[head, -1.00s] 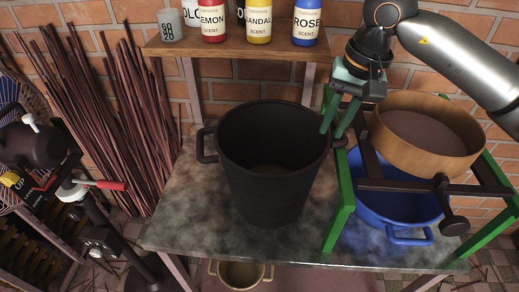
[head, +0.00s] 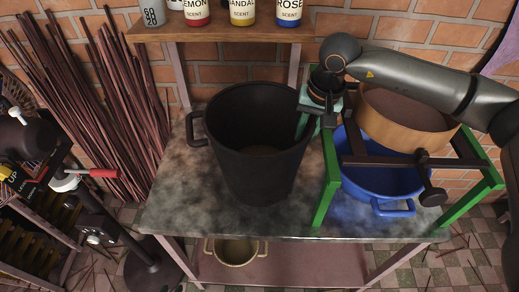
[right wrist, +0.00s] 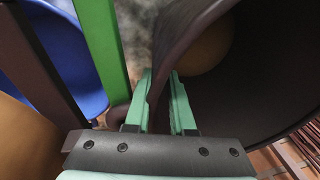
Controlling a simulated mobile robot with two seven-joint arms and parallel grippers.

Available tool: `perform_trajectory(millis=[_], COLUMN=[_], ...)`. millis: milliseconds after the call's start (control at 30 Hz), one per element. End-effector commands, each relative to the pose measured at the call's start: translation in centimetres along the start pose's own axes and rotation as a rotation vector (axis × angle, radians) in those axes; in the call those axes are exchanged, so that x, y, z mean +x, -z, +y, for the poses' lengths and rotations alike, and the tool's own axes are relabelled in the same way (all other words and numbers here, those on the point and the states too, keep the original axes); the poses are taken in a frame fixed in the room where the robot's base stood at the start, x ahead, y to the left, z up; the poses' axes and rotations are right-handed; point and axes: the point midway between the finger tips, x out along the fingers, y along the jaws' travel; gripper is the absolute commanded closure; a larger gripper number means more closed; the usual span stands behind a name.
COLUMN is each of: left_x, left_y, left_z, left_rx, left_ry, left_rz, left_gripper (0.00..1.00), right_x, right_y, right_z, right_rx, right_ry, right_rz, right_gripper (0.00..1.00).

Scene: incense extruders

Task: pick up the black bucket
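The black bucket (head: 258,165) stands upright on the table, a handle showing on its left side. It is open-topped, with something brownish at its bottom. The arm from the right carries my right gripper (head: 314,125) at the bucket's right rim. In the right wrist view the two teal fingers of this gripper (right wrist: 162,105) straddle the bucket wall (right wrist: 240,85), one inside and one outside. The fingers are near the wall, but I cannot tell whether they clamp it. The bucket's right handle is hidden. My left gripper does not show.
A green frame (head: 326,180) stands close right of the bucket, with a blue basin (head: 375,178) and wooden sieve (head: 405,125). A shelf (head: 215,32) with scent bottles is behind. Incense sticks (head: 95,110) lean at left. A pot (head: 235,252) sits below the table.

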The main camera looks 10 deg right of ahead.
Motion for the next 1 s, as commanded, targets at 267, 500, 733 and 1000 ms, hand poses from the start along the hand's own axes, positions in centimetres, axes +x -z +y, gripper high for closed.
perform_trajectory(millis=[267, 500, 733, 1000], left_x=[-0.03, -0.03, -0.02, -0.02], left_y=[0.06, 0.06, 0.05, 0.03], left_z=[-0.01, -0.01, -0.01, -0.01], left_rx=[0.0, 0.0, 0.001, 0.001], left_ry=[0.0, 0.0, 0.0, 0.0], left_rz=[0.0, 0.0, 0.0, -0.001], left_gripper=[0.67, 0.67, 0.67, 0.67], right_x=[0.59, 0.56, 0.53, 0.56], right_y=[0.02, 0.02, 0.02, 0.0], right_z=[0.0, -0.01, -0.02, -0.03], right_rx=[0.0, 0.0, 0.0, 0.0], right_ry=[0.001, 0.001, 0.002, 0.002], right_rz=[0.001, 0.001, 0.001, 0.0], right_gripper=[0.78, 1.0, 1.0, 1.0])
